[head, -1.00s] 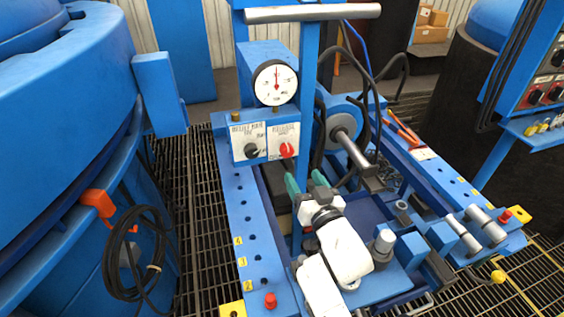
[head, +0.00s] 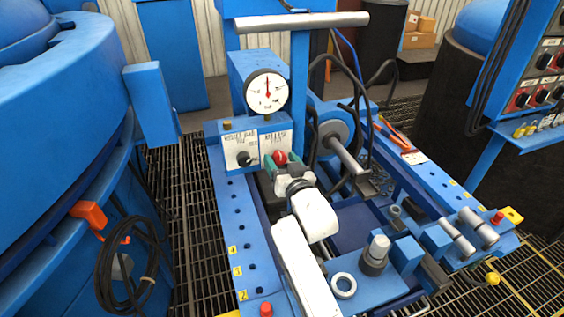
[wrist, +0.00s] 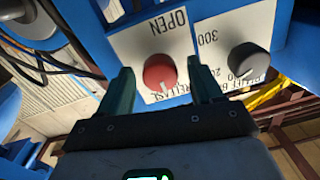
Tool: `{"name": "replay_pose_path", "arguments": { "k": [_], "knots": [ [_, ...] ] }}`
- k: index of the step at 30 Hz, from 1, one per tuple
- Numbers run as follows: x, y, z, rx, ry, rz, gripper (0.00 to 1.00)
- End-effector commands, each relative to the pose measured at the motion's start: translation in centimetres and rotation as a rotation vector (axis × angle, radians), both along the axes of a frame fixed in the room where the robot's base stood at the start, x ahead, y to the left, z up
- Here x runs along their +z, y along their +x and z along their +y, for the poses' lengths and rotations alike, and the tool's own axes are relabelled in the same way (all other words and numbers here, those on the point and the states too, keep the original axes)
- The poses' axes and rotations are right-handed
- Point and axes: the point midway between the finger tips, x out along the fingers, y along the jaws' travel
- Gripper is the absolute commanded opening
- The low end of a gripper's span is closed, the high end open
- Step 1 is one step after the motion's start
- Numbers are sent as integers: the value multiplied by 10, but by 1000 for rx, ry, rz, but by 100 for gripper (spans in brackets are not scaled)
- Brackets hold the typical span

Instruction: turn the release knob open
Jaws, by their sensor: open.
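The red release knob (head: 281,157) sits on a white label plate on the blue panel below the round gauge. In the wrist view the red knob (wrist: 160,72) shows close up, with a pale mark at its lower edge and the word OPEN on its plate. My gripper (head: 283,162) is at the knob. In the wrist view my gripper (wrist: 161,80) is open, its green fingers on either side of the knob, with a visible gap at each side. The fingertips reach about level with the knob; how deep they sit cannot be told.
A black knob (head: 243,158) on its own plate is close to the left; it also shows in the wrist view (wrist: 249,61). The gauge (head: 267,91) stands just above. A grey shaft (head: 348,160) and black hoses (head: 357,100) are to the right.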

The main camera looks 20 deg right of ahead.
Motion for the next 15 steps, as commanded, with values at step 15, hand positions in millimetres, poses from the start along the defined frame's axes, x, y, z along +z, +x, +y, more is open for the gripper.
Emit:
{"name": "replay_pose_path", "arguments": {
  "k": [15],
  "knots": [
    [0, 0, 0, 0, 0, 0, 31]
  ]
}}
